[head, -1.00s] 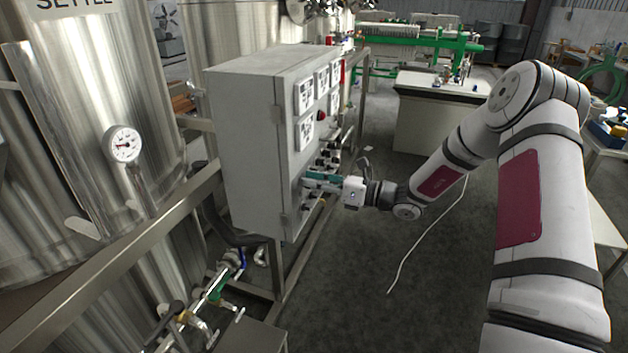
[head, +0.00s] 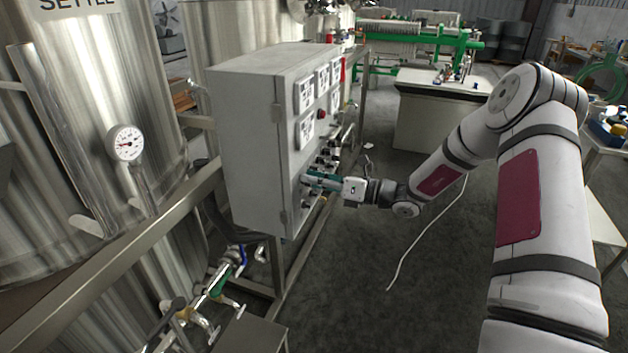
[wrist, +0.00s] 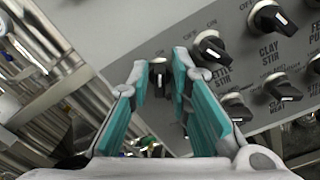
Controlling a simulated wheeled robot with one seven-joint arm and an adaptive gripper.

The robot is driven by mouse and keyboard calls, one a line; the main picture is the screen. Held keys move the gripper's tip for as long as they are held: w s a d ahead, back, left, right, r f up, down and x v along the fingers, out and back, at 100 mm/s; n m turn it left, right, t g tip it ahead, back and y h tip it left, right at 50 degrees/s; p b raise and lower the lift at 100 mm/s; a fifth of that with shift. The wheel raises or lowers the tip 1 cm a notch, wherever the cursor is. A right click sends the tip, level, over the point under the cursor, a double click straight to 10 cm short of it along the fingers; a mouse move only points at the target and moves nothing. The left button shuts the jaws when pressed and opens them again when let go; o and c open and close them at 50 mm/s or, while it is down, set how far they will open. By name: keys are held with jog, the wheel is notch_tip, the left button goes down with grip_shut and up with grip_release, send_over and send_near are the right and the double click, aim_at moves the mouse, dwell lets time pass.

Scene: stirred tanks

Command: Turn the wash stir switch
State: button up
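The control panel's lower face carries several black rotary switches with white pointer marks. One switch (wrist: 159,72) stands between my fingertips in the wrist view; its name label is not readable, so I cannot tell from print that it is the wash stir switch. My gripper (wrist: 161,68) has teal pads, spread apart on either side of this switch, with no clear contact visible. In the head view my gripper (head: 308,181) is at the panel's front face, and the switch there is mostly hidden.
The settle stir switch (wrist: 209,48) is just right of my fingers, with the clay stir switch (wrist: 271,17) beyond. Another switch (wrist: 236,107) is close to the right finger. The grey cabinet (head: 252,150) stands beside steel tanks. Pipes and valves (head: 215,285) are below. Open floor lies right.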

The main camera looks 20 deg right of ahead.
jog(key=shift+o, duration=0.4)
jog(key=v, duration=1.2)
jog(key=s+a+r+n+g+h, duration=0.3)
jog(key=s+a+r+n+g, duration=0.2)
jog(key=s+a+n, duration=0.25)
jog(key=s+a+r+n+g+h, duration=0.3)
jog(key=s+a+r+n+g, duration=0.3)
jog(key=s+n, duration=0.3)
jog(key=s+d+r+n+t+h, duration=0.1)
jog(key=s+r+n+h, duration=0.1)
jog(key=s+n, duration=0.3)
jog(key=s+d+r+n+t+h+p, duration=0.1)
jog(key=s+r+n+t+h, duration=0.1)
jog(key=s+n, duration=0.3)
jog(key=s+d+r+n+t+h, duration=0.1)
jog(key=s+n+h, duration=0.3)
jog(key=s, duration=0.4)
jog(key=shift+s+d+r+n+t+h, duration=0.15)
jog(key=shift+d+r+n+t+h, duration=0.25)
jog(key=shift+r, duration=0.45)
